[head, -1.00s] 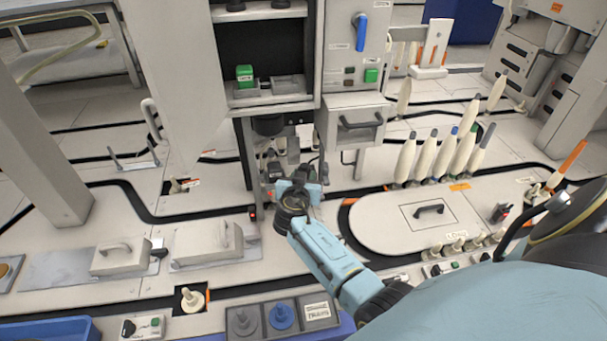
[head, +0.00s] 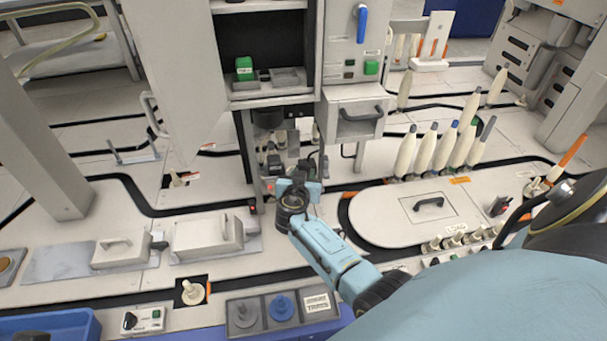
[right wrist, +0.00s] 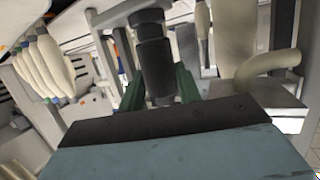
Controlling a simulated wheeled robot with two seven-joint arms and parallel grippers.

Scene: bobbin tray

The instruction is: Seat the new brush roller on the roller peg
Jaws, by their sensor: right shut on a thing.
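My right gripper (head: 298,176) reaches under the open cabinet in the middle of the head view. In the right wrist view its green fingers (right wrist: 160,86) are shut on a dark, stepped cylinder, which looks like the new brush roller (right wrist: 153,52). The roller stands up from between the fingers, slightly tilted in the picture. In the head view the gripper and the dark parts around it mostly hide the roller. I cannot make out the roller peg, nor whether the roller touches anything. My left gripper is not in view.
The cabinet (head: 345,75) stands over the gripper, with a drawer (head: 353,118) to its right. Several pale bobbins (head: 425,150) stand at the right, behind a plate with a handle (head: 385,220). Lidded boxes (head: 205,240) lie left. A small tray (head: 262,312) is in front.

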